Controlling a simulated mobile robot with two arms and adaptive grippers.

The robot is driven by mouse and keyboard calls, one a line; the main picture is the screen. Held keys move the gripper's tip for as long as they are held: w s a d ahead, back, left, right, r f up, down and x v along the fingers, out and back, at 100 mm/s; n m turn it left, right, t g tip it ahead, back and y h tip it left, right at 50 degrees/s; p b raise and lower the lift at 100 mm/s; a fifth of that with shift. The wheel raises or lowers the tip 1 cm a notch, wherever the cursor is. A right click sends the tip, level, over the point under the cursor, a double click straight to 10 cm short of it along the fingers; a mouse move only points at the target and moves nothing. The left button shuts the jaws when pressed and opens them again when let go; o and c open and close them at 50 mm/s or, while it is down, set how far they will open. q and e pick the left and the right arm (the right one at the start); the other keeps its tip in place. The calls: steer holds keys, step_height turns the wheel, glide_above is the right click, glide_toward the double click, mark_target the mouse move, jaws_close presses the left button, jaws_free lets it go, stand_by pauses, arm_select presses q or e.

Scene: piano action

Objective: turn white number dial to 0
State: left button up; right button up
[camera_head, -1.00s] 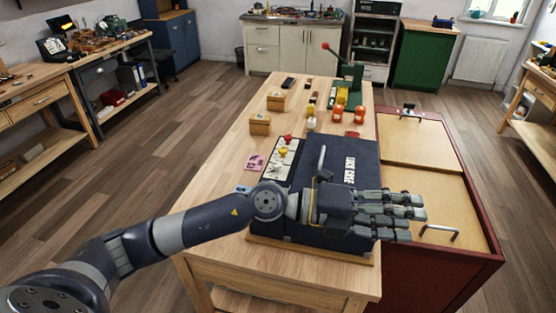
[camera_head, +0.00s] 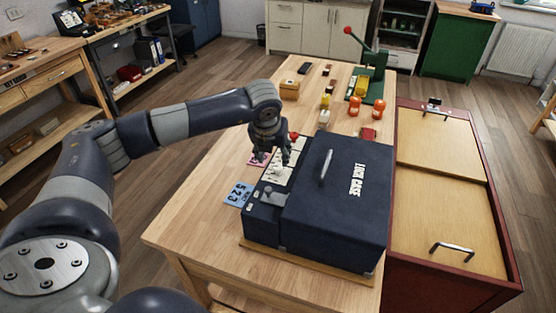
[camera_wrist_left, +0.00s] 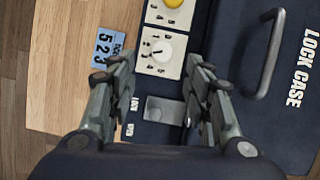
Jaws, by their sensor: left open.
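The white number dial (camera_wrist_left: 161,50) sits on a pale plate with printed numbers on the lock case (camera_head: 335,200). In the left wrist view it lies just beyond and between my left gripper's fingertips (camera_wrist_left: 165,72), with clear space on both sides. Its pointer is too small to read surely. In the head view my left gripper (camera_head: 271,152) points down over the dial strip and partly hides it. The gripper is open and empty. A yellow dial (camera_wrist_left: 173,3) is beside the white one in the wrist view. My right gripper is not in view.
A red knob (camera_head: 293,135) is at the strip's far end. A grey latch (camera_wrist_left: 164,110) and the lid handle (camera_head: 326,167) stand up from the case. A blue card (camera_head: 238,194) reading 523 lies left of it. Orange-topped jars (camera_head: 355,103) stand farther back.

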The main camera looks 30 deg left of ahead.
mark_target(277, 166)
arm_select(q)
steer(key=p+x, duration=0.1)
steer(key=x, duration=0.2)
steer(key=shift+w+f, duration=0.2)
steer(key=shift+f, duration=0.05)
steer(key=shift+p+x, duration=0.3)
steer(key=shift+x, duration=1.8)
steer(key=shift+w+d+f, duration=0.1)
steer(key=shift+w, duration=0.05)
steer(key=shift+c, duration=0.6)
steer(key=c, duration=0.9)
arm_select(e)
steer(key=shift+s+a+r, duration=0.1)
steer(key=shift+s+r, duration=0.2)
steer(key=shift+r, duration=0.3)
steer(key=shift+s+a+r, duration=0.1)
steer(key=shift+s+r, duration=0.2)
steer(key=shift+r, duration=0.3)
